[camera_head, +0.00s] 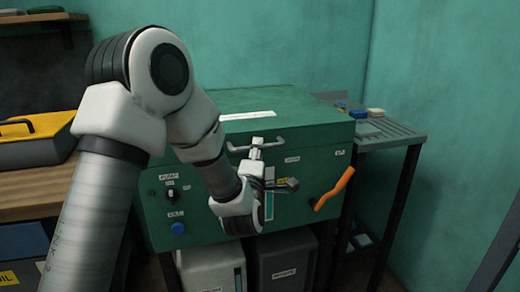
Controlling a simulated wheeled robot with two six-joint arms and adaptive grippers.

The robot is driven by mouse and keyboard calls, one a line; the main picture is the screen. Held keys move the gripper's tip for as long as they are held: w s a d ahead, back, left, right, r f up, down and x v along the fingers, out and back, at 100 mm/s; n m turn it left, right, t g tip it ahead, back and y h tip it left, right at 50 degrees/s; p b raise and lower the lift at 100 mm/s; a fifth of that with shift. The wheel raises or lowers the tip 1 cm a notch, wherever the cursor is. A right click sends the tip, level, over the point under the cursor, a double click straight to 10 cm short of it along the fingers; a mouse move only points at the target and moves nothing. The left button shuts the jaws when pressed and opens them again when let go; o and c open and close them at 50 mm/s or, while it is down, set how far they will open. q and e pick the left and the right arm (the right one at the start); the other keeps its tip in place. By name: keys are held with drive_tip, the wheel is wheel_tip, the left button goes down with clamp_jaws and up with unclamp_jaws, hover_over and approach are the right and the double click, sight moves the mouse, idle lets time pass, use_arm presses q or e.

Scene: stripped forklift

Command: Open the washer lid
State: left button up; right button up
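The washer (300,175) is a green box with a flat green lid (285,104) that looks shut. A pale bar handle (292,134) runs along the lid's front edge. My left arm comes in from the left and crosses in front of the washer. My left gripper (257,146) is at the middle of the handle, its light fingertips overlapping the bar. Whether they are closed around it or only touching it, I cannot tell. The arm hides part of the washer's front and left side. My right gripper is not in view.
An orange lever (335,189) sticks out at the washer's front right. A blue knob (179,229) is at its lower left. A slatted side table (392,131) stands right, with small blocks. A yellow case (35,143) lies on the left bench. Bins (283,262) stand below.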

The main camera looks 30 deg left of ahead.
use_arm(q)
drive_tip(key=shift+x, duration=1.2)
clamp_jaws()
